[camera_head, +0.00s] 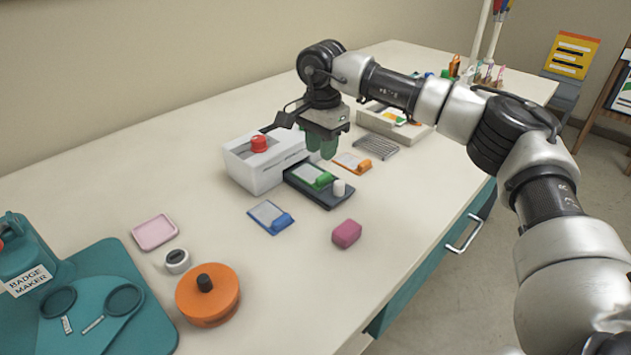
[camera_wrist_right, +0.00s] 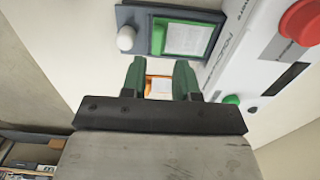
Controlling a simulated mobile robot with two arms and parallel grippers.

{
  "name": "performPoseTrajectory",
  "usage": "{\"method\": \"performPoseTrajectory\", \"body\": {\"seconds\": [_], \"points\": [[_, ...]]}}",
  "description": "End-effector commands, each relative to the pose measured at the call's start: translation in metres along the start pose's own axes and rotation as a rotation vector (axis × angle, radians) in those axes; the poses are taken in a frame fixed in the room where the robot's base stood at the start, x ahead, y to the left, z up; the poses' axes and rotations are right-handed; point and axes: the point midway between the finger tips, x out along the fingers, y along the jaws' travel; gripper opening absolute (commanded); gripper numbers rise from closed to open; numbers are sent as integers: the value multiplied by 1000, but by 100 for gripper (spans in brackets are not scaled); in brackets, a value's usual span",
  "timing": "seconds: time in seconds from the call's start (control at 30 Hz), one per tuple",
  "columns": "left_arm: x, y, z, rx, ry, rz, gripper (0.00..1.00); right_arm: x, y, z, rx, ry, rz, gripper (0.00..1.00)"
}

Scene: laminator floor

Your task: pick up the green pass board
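The green pass board (camera_head: 312,176) lies in a dark grey tray (camera_head: 333,199) in front of the white machine, with a white face and a green clip end. In the right wrist view the green pass board (camera_wrist_right: 182,38) shows above the fingers in the picture, set in the dark tray. My right gripper (camera_head: 322,148) has green fingers pointing down and hangs above and behind the board, apart from it. In the wrist view its fingers (camera_wrist_right: 159,75) are spread with nothing held between them. My left gripper is not in view.
The white machine (camera_head: 254,170) with a red button stands close left of the gripper. An orange board (camera_head: 352,163), a blue board (camera_head: 268,215) and a pink block (camera_head: 347,233) lie around the tray. A white knob (camera_head: 339,188) stands on the tray. The table's front right is clear.

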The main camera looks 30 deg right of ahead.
Motion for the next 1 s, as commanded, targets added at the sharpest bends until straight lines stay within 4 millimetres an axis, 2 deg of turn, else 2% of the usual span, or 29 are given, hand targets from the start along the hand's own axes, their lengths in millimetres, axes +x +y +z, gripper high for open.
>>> {"method": "performPoseTrajectory", "body": {"seconds": [0.1,0.27,0.53,0.63,0.87,1.0], "points": [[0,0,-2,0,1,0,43,14,0,0,0,0,1,30],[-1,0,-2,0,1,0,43,25,1,-1,0,1,1,30],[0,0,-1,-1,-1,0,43,64,4,-5,-1,1,1,30],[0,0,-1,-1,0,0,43,70,4,-5,-1,1,1,30],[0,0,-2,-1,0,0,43,71,4,-4,-1,1,-1,30],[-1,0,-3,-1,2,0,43,71,4,-4,-1,0,-1,8]]}}
